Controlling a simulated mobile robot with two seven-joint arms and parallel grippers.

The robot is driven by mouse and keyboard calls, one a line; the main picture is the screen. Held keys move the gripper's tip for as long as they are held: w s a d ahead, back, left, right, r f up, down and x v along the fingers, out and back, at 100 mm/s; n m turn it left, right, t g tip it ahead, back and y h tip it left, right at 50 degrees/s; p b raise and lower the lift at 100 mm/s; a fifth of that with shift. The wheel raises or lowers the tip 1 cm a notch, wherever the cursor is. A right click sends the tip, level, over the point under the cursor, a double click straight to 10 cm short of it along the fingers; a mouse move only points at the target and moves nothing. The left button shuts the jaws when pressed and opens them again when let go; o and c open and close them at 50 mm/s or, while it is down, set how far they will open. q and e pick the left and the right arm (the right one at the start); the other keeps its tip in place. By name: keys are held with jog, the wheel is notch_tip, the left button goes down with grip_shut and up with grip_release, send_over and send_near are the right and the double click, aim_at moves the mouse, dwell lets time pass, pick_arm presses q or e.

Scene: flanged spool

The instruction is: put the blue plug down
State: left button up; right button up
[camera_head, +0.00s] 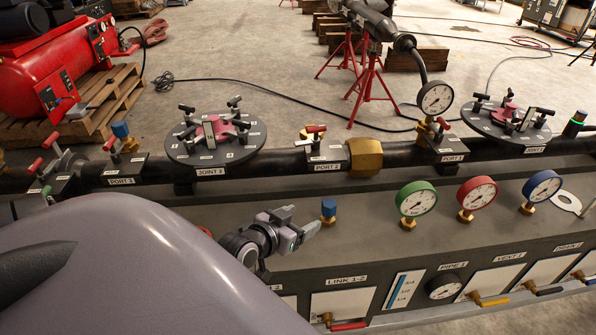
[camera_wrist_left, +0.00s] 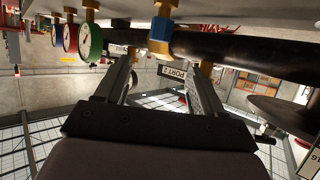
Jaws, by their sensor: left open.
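A blue plug (camera_head: 328,210) with a brass base stands upright on the grey bench top, below the PORT 2 label. In the left wrist view, which is upside down, the blue plug (camera_wrist_left: 160,42) shows just beyond my fingertips, roughly between their lines. My left gripper (camera_head: 302,222) is open, just left of the plug in the head view, with a small gap visible between them. Its two fingers (camera_wrist_left: 163,80) are spread apart and hold nothing. My right gripper is not in view. A second blue plug (camera_head: 120,130) sits near the PORT 3 label.
Green (camera_head: 416,198), red (camera_head: 477,194) and blue (camera_head: 541,188) gauges stand right of the plug. A dark pipe (camera_head: 285,162) with a brass nut (camera_head: 364,157) runs behind. Round joint plates (camera_head: 215,150) sit on the pipe line. Bench top is clear between plug and green gauge.

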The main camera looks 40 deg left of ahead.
pick_arm(q)
jog(key=s+d+f+m+g+h, duration=0.3)
jog(key=s+d+f, duration=0.7)
jog(key=s+d, duration=0.4)
jog(key=shift+d+f, duration=0.15)
jog(key=shift+d, duration=0.7)
